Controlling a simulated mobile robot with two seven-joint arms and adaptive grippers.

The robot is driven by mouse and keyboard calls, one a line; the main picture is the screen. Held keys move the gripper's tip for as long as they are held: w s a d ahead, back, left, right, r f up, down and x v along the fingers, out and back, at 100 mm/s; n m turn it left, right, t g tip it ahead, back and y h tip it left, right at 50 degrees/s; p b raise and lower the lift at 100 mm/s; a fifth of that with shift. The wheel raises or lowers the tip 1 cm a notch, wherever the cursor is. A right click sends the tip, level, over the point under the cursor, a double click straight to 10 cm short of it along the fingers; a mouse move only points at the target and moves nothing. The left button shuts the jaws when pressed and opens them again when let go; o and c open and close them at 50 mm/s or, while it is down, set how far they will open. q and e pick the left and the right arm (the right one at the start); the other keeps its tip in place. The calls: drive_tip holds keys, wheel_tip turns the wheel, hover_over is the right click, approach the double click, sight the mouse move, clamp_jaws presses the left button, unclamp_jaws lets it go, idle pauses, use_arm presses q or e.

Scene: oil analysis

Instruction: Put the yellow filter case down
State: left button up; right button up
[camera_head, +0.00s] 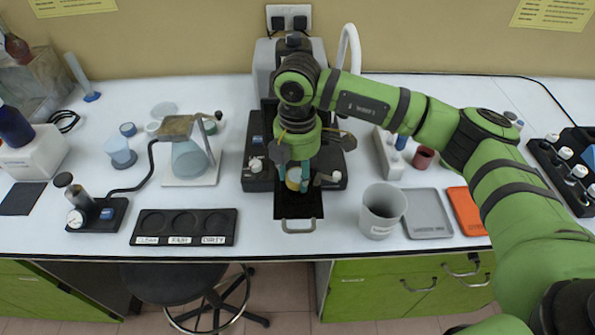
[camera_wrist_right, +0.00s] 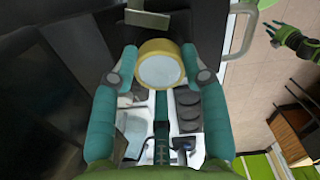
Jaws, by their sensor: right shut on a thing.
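The yellow filter case (camera_wrist_right: 160,46) is a round yellow ring with a pale disc inside. My right gripper (camera_wrist_right: 160,72) is shut on it, with a teal finger at each side. In the head view, the case (camera_head: 293,185) shows low between the fingers of my right gripper (camera_head: 293,176), which points down. It is over or at the black pulled-out tray (camera_head: 298,211) of the dark instrument (camera_head: 258,165). I cannot tell whether the case touches the tray. My left gripper (camera_wrist_right: 285,36) shows small in the wrist view, its finger state unclear.
A grey beaker (camera_head: 382,211) and a grey tray (camera_head: 428,213) stand right of the instrument. A black three-well holder labelled CLEAN, FAIR, DIRTY (camera_head: 184,241) lies to the left. A flask stand (camera_head: 189,180) is behind it. The bench's front edge is close to the tray handle (camera_head: 299,229).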

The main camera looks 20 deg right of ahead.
drive_tip(key=shift+d+f, duration=0.1)
drive_tip(key=shift+f, duration=0.75)
use_arm(q)
drive_tip(key=shift+r, duration=0.45)
use_arm(e)
drive_tip(key=shift+f, duration=0.1)
drive_tip(key=shift+f, duration=0.15)
drive_tip(key=o, duration=0.9)
use_arm(q)
drive_tip(key=shift+f, duration=0.15)
use_arm(e)
drive_tip(key=shift+o, duration=0.2)
